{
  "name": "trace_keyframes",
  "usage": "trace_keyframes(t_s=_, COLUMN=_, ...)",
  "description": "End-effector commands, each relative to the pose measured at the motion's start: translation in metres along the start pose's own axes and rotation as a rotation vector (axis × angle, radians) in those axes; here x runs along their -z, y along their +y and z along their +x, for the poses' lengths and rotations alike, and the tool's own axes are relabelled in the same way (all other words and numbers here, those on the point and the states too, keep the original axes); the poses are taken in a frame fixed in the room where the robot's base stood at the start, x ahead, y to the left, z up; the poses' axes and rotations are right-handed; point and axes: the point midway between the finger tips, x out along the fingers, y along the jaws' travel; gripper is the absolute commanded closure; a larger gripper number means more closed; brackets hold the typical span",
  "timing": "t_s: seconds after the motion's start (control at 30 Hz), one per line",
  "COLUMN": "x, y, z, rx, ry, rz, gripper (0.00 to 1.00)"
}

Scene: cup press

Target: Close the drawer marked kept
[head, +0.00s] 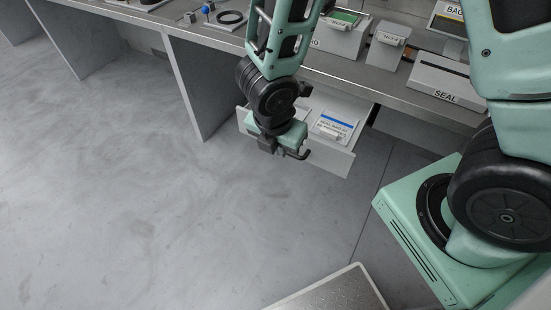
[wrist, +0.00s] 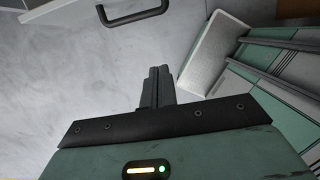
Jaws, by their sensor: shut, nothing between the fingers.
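A drawer (head: 333,158) stands pulled out under the counter, with white packs or papers inside. Its light front also shows at the top left of the wrist view (wrist: 55,8). A dark bar handle (wrist: 133,14) sticks out from that front and shows in the head view too (head: 301,153). No "kept" marking is readable; my arm covers part of the front. My gripper (head: 268,149) hangs in front of the drawer, close to the handle. In the wrist view its fingers (wrist: 157,82) are together and empty, with a visible gap to the handle.
The counter (head: 375,76) above the drawer carries a box marked SEAL (head: 445,82), small labelled bins (head: 387,48) and a dark ring (head: 231,17). A grey panel (head: 188,82) supports it to the left. The floor (head: 130,200) in front is clear.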

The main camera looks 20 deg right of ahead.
Motion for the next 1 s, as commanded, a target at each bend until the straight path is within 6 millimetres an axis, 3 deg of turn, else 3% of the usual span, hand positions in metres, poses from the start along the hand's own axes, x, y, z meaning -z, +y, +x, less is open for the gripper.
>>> trace_keyframes(t_s=0.17, x=0.001, y=-0.001, z=0.025, rx=0.003, ry=-0.001, rz=-0.002, gripper=1.0)
trace_keyframes(t_s=0.57, x=0.001, y=-0.001, z=0.107, rx=0.002, ry=-0.001, rz=0.0, gripper=1.0)
trace_keyframes(t_s=0.7, x=-0.022, y=-0.001, z=0.107, rx=0.001, ry=-0.001, rz=0.005, gripper=1.0)
trace_keyframes(t_s=1.0, x=-0.037, y=0.0, z=0.114, rx=0.0, ry=0.0, rz=0.002, gripper=1.0)
